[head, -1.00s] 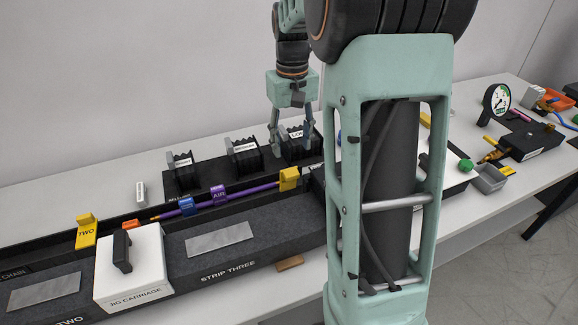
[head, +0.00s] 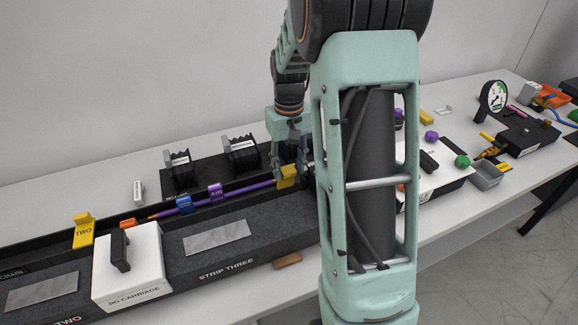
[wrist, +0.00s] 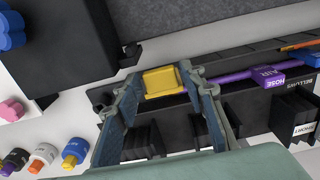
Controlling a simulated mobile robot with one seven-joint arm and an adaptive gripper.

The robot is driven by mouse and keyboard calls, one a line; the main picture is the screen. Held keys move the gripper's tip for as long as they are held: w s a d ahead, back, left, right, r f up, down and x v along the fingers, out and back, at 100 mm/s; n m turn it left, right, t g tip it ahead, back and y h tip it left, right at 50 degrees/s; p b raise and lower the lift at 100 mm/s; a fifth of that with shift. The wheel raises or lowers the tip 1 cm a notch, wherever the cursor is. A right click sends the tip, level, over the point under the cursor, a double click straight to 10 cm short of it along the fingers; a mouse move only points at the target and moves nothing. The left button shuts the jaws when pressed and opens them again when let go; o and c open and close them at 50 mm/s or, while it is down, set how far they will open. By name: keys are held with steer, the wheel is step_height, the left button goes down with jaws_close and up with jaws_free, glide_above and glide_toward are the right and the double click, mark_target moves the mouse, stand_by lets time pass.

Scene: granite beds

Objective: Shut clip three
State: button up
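The yellow clip (head: 287,178) is at the right end of the purple hose (head: 247,188), by the rear edge of strip three (head: 285,224). It also shows in the wrist view (wrist: 162,82), label not readable. My gripper (head: 293,171) is low over this clip and partly covers it in the head view. In the wrist view, my gripper's (wrist: 161,90) two fingers are apart, with the clip between or just beyond their tips. I cannot tell whether they touch it. Another yellow clip, marked TWO (head: 83,232), stands up at the left.
A white carriage (head: 135,270) with a black handle sits left of strip three's metal plate (head: 217,237). Ribbed black bellows blocks (head: 240,155) stand behind the hose. In the wrist view, a dark box (wrist: 85,40) is close to the left finger.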

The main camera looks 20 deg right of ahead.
jaws_close()
steer(key=shift+w, duration=0.1)
